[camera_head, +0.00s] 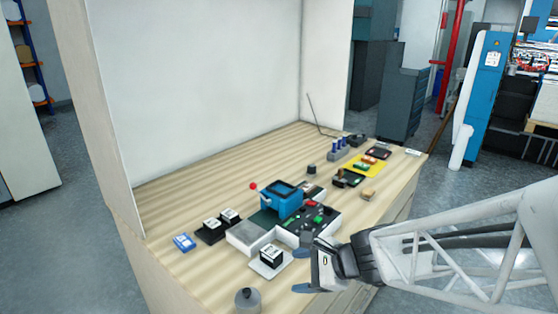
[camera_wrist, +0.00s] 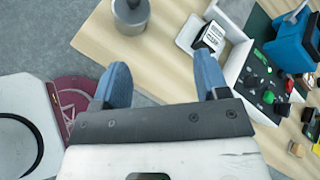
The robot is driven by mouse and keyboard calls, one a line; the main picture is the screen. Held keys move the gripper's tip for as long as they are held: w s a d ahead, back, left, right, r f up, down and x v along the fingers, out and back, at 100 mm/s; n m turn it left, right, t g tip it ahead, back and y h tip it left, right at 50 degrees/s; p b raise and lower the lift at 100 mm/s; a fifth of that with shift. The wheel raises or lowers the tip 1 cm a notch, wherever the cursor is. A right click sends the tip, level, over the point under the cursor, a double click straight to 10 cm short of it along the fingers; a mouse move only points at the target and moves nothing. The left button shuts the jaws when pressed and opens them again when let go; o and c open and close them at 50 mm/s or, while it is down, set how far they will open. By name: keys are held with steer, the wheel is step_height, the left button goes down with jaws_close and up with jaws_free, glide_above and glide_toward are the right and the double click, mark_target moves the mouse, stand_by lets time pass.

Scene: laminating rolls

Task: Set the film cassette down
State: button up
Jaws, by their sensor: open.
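A film cassette (camera_head: 270,256), a small black box with a white label, sits upright on a small white plate (camera_head: 258,270) near the front edge of the table. It also shows in the wrist view (camera_wrist: 211,37), above and right of my fingers. My gripper (camera_head: 303,271) is open, with its blue fingers spread and nothing between them. It is apart from the cassette, to its right in the head view. Two similar black boxes with white labels (camera_head: 210,228) stand in a dark holder at the left.
A blue machine with a red-knobbed lever (camera_head: 282,202) and a button panel (camera_head: 312,222) stand behind the plate. A grey weight (camera_head: 247,300) stands near the front edge. A blue box (camera_head: 183,243) lies at left. Bare wood (camera_head: 200,272) shows at front left.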

steer(key=s+d+r+n+g+h, duration=0.2)
steer(key=s+d+r+n+h, duration=0.7)
steer(key=n, duration=0.7)
steer(key=s+h, duration=0.1)
steer(key=s, duration=0.2)
steer(key=shift+d+r+n, duration=0.2)
steer(key=shift+d+n, duration=0.1)
steer(key=shift+n, duration=0.1)
